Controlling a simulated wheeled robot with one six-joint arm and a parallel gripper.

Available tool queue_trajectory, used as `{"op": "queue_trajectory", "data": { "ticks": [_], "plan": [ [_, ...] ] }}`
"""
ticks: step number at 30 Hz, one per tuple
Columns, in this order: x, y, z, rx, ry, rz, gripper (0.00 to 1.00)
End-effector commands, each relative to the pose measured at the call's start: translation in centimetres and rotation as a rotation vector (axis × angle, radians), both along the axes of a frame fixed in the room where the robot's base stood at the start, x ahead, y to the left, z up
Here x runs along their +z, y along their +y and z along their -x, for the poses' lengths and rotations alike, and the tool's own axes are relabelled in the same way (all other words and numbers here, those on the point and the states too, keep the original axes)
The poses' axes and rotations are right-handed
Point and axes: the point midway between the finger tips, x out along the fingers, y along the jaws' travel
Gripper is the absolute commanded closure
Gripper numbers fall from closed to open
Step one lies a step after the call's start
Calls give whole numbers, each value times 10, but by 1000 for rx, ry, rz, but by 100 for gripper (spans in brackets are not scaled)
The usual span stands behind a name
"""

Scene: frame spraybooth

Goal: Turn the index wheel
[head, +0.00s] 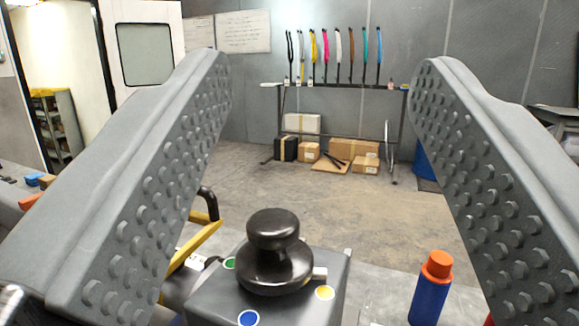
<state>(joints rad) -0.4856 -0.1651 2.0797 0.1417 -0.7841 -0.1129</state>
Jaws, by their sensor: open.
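The index wheel (274,265) is a black round knob with a smaller raised cap, on top of a grey box (215,303). Green, blue and yellow dots ringed in white lie around it on the box top. A short pale metal pointer sticks out from the wheel on its right side, near the yellow dot (325,293). My gripper (322,75) is open, with its two studded grey fingers far apart at left and right. The wheel shows low in the gap between the fingers, and neither finger touches it. The lower part of the box is cut off by the frame edge.
A blue bottle with an orange cap (431,288) stands right of the box. A yellow and black item (195,245) lies left of it.

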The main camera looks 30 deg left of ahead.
Motion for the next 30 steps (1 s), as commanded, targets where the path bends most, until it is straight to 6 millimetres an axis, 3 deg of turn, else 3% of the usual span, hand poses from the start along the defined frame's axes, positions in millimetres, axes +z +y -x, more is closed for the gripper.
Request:
{"op": "queue_trajectory", "data": {
  "ticks": [8,21,30],
  "plan": [
    [-19,20,-9,-202,102,-14,47],
    [-80,57,-1,-403,384,86,47],
    [-89,61,-5,-420,427,107,47]
  ]
}}
